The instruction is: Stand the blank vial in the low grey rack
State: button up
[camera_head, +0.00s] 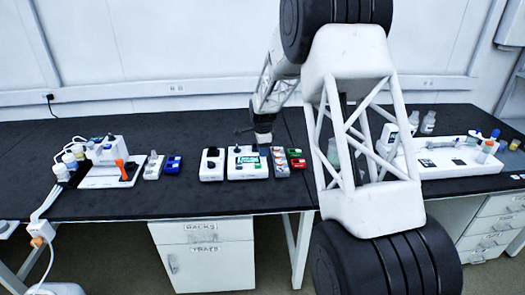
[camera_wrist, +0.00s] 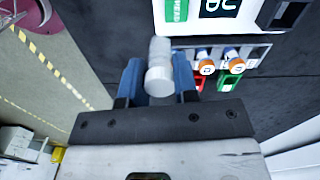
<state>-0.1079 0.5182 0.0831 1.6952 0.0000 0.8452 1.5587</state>
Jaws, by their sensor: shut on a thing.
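In the wrist view my gripper (camera_wrist: 160,82) has its two blue fingers closed on a white-capped vial (camera_wrist: 158,75), seen mostly from above. The vial's lower body and any label are hidden from this angle. A grey rack (camera_wrist: 258,45) with orange-marked, white-topped vials lies just right of the held vial in that view; the vial is apart from it. In the head view the grey rack (camera_head: 279,169) sits beside a white instrument, and my gripper (camera_head: 262,143) is above that instrument, left of the rack. The held vial is hard to make out there.
The white instrument (camera_head: 248,172) has a display and a green patch. Red (camera_head: 298,164) and green (camera_head: 295,153) small blocks stand right of the grey rack. A blue block (camera_head: 173,165) and another pale grey holder (camera_head: 153,167) stand left. A white tray (camera_head: 455,168) is far right.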

jog(key=w+d+f+m, duration=0.1)
jog(key=w+d, duration=0.3)
jog(key=w, duration=0.5)
jog(key=w+d+f+m, duration=0.1)
jog(key=w+d+m, duration=0.2)
jog(key=w, duration=0.7)
jog(key=shift+d, duration=0.45)
jog(key=shift+f, duration=0.25)
jog(key=shift+f, duration=1.95)
jog(key=shift+f, duration=1.45)
jog(key=o, duration=1)
notch_tip(320, 180, up, 8)
dwell(1.0)
